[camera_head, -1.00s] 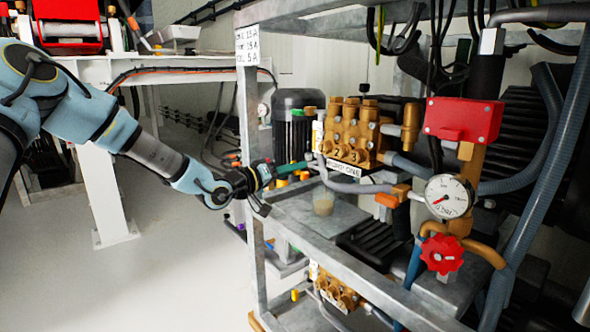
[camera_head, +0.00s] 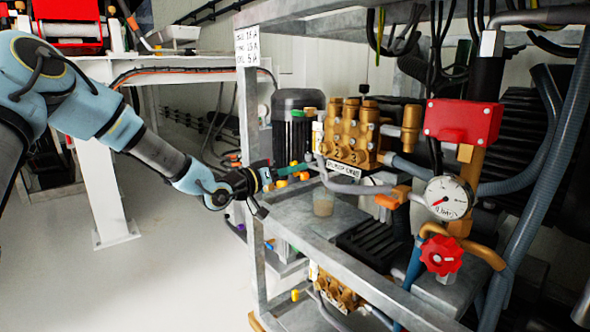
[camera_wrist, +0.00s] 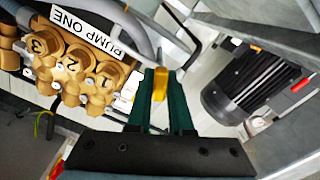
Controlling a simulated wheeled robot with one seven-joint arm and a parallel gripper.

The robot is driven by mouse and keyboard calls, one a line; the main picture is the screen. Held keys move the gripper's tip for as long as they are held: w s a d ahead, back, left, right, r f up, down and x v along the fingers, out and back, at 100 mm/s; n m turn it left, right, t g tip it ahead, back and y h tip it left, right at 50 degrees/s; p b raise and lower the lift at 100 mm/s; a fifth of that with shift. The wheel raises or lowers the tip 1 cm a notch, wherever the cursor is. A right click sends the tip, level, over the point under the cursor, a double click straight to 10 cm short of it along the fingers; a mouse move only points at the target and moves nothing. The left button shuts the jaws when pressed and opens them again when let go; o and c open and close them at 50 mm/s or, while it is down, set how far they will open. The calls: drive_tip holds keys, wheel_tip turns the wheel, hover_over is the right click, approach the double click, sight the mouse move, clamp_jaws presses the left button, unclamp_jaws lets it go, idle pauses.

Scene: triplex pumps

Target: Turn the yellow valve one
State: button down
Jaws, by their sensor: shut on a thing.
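The yellow valve handle (camera_wrist: 160,84) shows in the wrist view between the tips of my gripper's dark green fingers. My gripper (camera_wrist: 161,88) is shut on it. The fingers hide its sides, so I cannot tell its full shape or angle. In the head view my gripper (camera_head: 288,170) reaches into the rack from the left, beside the brass pump. The valve is too small and covered to make out clearly there. The brass pump (camera_wrist: 85,70), labelled PUMP ONE, is left of the fingers in the wrist view. It also shows in the head view (camera_head: 352,132).
A dark finned motor (camera_wrist: 248,85) is right of my fingers. The grey rack post (camera_head: 249,120) stands close to my wrist. A red handwheel (camera_head: 441,255), pressure gauge (camera_head: 448,198) and red box (camera_head: 463,121) are at the right. Open floor lies left.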

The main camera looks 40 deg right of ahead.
drive_tip(key=m+b, duration=0.1)
drive_tip(key=m, duration=0.4)
drive_tip(key=shift+m, duration=0.3)
idle(0.4)
drive_tip(key=c, duration=0.8)
unclamp_jaws()
drive_tip(key=a, duration=0.3)
drive_tip(key=a+p, duration=0.1)
drive_tip(key=a, duration=0.3)
drive_tip(key=a+p, duration=0.1)
drive_tip(key=a, duration=0.2)
drive_tip(key=shift+w+a, duration=0.3)
drive_tip(key=shift+a, duration=0.1)
